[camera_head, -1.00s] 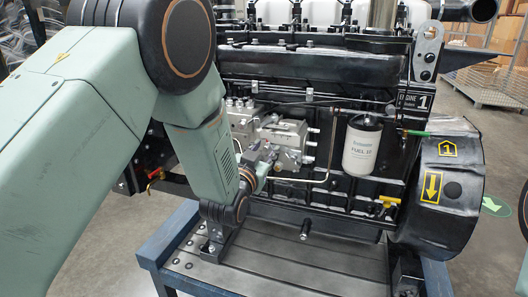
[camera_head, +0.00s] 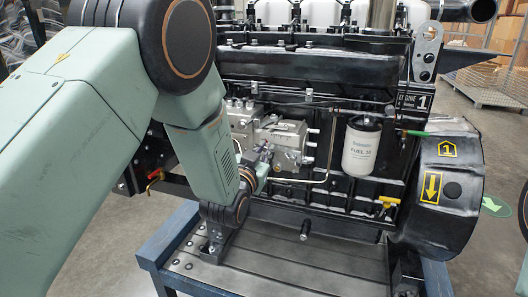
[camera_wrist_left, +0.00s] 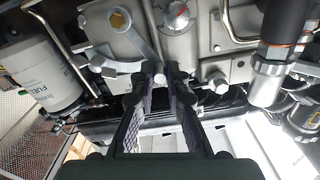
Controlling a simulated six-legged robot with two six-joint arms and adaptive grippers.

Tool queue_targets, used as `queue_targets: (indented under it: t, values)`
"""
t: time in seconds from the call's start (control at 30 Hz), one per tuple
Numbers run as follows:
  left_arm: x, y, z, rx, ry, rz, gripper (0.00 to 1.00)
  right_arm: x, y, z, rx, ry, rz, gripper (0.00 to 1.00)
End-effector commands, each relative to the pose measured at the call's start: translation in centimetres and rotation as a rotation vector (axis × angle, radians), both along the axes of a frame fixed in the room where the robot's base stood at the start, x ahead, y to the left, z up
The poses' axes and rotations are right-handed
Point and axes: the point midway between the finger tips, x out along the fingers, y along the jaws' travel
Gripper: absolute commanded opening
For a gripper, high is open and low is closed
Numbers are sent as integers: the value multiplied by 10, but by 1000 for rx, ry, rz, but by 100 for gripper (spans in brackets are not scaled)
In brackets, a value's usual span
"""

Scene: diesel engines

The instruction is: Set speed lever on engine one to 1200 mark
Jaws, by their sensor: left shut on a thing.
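Engine one, with its number plate (camera_head: 415,101), stands on a blue-framed metal stand. On its side is a silver pump housing (camera_head: 285,137), partly hidden by my left arm. My left gripper (camera_head: 266,154) is at the front of this housing. In the left wrist view, a grey curved lever (camera_wrist_left: 149,48) comes down to a round pin end. My left gripper (camera_wrist_left: 160,85) is shut on that end, with a finger on each side. A round dial (camera_wrist_left: 180,14) with a red mark shows above. I cannot read a 1200 mark. My right gripper is out of view.
A white fuel filter (camera_head: 361,148) hangs right of the pump, and a thin metal pipe (camera_head: 331,150) runs between them. A yellow-handled valve (camera_head: 389,201) and black flywheel housing (camera_head: 440,190) are further right. The stand's plate (camera_head: 290,270) is bare in front.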

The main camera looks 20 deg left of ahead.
Motion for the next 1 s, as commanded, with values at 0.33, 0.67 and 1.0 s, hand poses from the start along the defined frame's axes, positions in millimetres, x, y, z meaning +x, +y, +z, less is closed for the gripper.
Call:
queue_targets:
  t: [0.33,0.67,1.0]
  values:
    - [-1,-9,4,219,-5,0,0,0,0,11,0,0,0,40]
    - [-1,-9,4,267,-8,-2,0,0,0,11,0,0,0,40]
    - [-1,-7,4,265,-8,-1,32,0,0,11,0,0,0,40]
